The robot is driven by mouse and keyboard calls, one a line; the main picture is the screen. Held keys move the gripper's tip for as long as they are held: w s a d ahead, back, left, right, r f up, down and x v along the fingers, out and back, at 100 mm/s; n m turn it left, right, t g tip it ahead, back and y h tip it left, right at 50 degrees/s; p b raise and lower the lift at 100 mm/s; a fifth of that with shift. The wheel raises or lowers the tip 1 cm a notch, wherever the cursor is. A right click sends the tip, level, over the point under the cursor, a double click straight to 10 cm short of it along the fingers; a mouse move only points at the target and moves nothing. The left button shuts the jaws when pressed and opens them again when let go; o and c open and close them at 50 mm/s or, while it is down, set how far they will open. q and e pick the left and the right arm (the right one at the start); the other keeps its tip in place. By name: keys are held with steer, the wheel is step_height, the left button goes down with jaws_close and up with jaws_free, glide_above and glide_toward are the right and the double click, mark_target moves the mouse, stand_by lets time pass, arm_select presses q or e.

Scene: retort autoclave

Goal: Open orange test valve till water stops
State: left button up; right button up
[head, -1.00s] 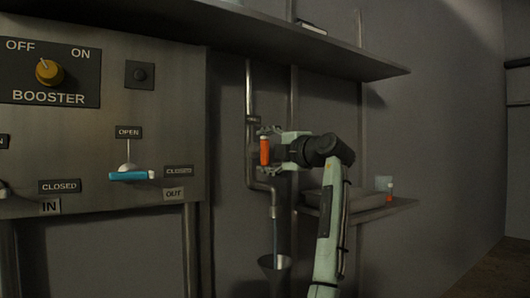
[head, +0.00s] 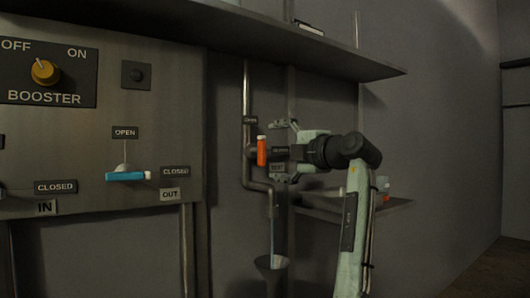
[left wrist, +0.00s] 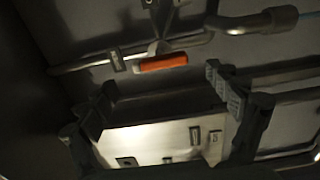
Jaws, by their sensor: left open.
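The orange test valve handle (head: 262,151) stands upright on the pipe right of the panel. A dark label (head: 250,120) reading OPEN sits above it. My left gripper (head: 279,151) is open just right of the handle, its fingers apart above and below, not closed on it. In the left wrist view the handle (left wrist: 163,62) lies across the picture, beyond the open fingers of the gripper (left wrist: 160,88). Below, a thin pale stream (head: 273,235) shows between the pipe end and the funnel (head: 270,263). My right gripper is out of view.
A grey panel (head: 90,70) on the left carries a yellow BOOSTER knob (head: 45,72) and a blue handle (head: 127,176). A long shelf (head: 300,50) runs above the valve. A small shelf (head: 395,206) is behind my arm. The right side is clear.

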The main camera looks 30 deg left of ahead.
arm_select(q)
steer(key=v, duration=0.6)
steer(key=shift+a, duration=0.1)
stand_by(0.3)
